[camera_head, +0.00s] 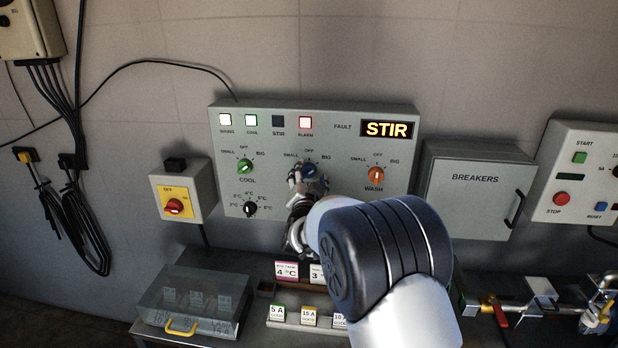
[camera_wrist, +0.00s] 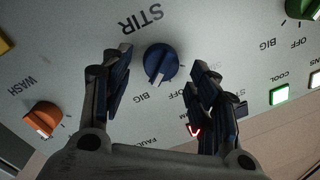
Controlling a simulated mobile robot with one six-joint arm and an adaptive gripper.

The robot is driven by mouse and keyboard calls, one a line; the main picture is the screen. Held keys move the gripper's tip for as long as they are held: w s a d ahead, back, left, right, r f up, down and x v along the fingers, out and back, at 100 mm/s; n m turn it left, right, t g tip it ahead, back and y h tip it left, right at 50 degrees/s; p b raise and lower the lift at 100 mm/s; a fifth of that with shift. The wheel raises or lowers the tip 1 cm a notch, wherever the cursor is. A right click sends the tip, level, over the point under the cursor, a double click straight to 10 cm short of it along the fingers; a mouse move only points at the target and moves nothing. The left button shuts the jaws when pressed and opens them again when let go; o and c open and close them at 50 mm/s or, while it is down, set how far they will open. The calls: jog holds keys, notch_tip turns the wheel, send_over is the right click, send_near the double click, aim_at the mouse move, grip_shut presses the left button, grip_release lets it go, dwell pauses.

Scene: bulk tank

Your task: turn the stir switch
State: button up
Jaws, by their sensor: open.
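The stir switch, a round blue knob (camera_wrist: 160,64) with a white pointer line, sits on the grey control panel between my jaws in the wrist view. Its line points toward the BIG and OFF side, seemingly nearer BIG. My gripper (camera_wrist: 162,58) is open, with one finger on each side of the knob and a gap to both. In the head view my gripper (camera_head: 306,184) is in front of the stir switch and mostly hides it. The control panel (camera_head: 330,120) has a display (camera_head: 387,129) reading STIR; the STIR lamp (camera_head: 278,121) is dark.
The green COOL knob (camera_head: 244,166) is left of my gripper and the orange WASH knob (camera_head: 376,175) is right. A clear case (camera_head: 192,300) and fuse cards stand below.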

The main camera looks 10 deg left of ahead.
jog(key=shift+w, duration=0.85)
jog(key=c, duration=1.1)
